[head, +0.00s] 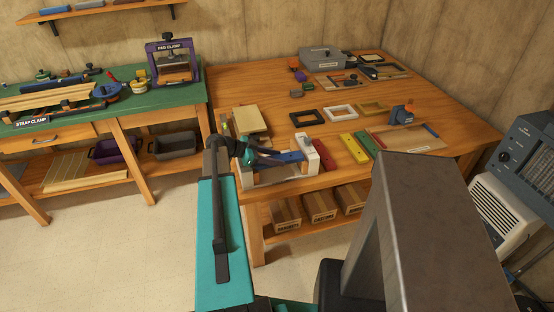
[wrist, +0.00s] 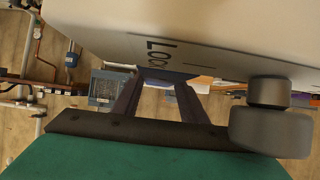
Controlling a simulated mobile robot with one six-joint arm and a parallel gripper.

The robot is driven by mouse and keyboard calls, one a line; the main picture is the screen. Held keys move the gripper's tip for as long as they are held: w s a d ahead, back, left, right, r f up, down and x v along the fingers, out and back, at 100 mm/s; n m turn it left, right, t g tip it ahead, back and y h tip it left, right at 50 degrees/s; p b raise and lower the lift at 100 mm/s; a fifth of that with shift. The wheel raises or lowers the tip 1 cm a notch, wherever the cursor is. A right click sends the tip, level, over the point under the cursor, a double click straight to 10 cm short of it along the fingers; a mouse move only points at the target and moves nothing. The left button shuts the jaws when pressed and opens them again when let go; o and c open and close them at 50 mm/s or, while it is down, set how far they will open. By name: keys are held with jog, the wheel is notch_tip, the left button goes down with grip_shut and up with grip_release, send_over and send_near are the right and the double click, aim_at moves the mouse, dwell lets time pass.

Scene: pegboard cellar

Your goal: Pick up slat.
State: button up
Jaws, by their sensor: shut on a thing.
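My gripper (head: 272,158) reaches over the front left edge of the wooden bench and is shut. A narrow dark blue slat (wrist: 168,73) shows across its fingertips in the wrist view, where my gripper (wrist: 162,84) has both dark fingers converging on it. In the head view the slat is hard to tell apart from the bluish fingers. A red slat (head: 326,156), a yellow slat (head: 353,148) and a green slat (head: 369,144) lie side by side on the bench, to the right of my gripper.
A cream and wood frame (head: 308,148) stands around my gripper at the bench edge. Black (head: 306,116) and white frames (head: 341,112) lie farther back. Cartons (head: 285,214) sit on the lower shelf. A green bench (head: 105,110) stands at the left, with open floor before it.

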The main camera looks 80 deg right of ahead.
jog(key=shift+r, duration=0.2)
jog(key=shift+r+b, duration=0.7)
jog(key=shift+r, duration=0.6)
jog(key=shift+s+a+r, duration=0.2)
jog(key=shift+r, duration=0.05)
jog(key=s+a+r+b, duration=0.1)
jog(key=s+a+b, duration=0.3)
jog(key=s+a, duration=0.5)
jog(key=s, duration=0.3)
jog(key=shift+s+r, duration=0.2)
jog(key=shift+r, duration=0.05)
